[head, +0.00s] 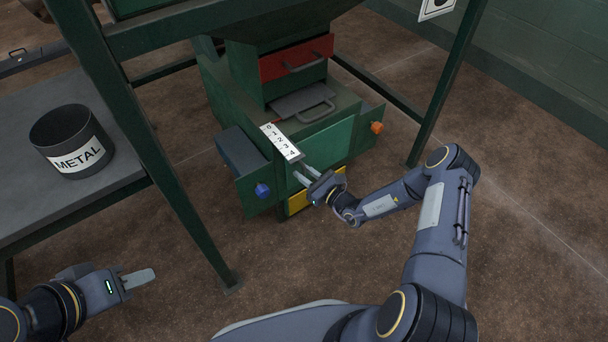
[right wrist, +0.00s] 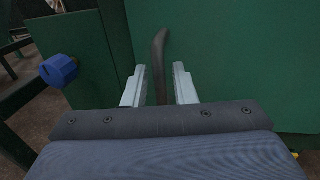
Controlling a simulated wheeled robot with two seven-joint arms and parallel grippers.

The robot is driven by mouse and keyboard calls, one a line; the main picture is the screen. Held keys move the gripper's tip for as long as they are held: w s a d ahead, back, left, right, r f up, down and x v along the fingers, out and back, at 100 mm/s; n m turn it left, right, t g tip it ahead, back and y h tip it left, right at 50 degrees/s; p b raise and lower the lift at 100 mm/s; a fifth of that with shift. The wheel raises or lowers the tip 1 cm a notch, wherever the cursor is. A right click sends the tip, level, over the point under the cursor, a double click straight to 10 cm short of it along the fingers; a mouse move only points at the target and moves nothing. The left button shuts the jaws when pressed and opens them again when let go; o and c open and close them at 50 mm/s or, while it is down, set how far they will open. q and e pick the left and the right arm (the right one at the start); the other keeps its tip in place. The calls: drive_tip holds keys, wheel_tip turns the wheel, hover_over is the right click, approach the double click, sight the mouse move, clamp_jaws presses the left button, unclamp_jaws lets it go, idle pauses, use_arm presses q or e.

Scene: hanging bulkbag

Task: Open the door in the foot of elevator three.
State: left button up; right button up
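The elevator foot is a green metal box (head: 335,140) low between green legs. Its front has a green door (right wrist: 225,50) with a dark upright handle (right wrist: 160,62). My right gripper (head: 303,174) is at this front; in the right wrist view its two fingers (right wrist: 159,88) are apart, one on each side of the handle, with gaps visible. The arm and gripper hide most of the handle in the head view. A blue knob (head: 262,190) is at left, also in the right wrist view (right wrist: 59,70). My left gripper (head: 138,279) is low at left, away from the foot; its finger gap is unclear.
An orange knob (head: 377,127), red panel (head: 297,58), grey handled plate (head: 302,103), numbered white scale (head: 280,142) and yellow panel (head: 300,202) are on the foot. A METAL bin (head: 72,141) stands on a grey table (head: 30,205). A green leg (head: 180,200) stands between my arms.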

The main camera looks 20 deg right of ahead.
drive_tip(key=shift+w+a, duration=0.1)
drive_tip(key=shift+w, duration=0.1)
drive_tip(key=shift+c, duration=0.4)
clamp_jaws()
drive_tip(key=shift+s, duration=0.15)
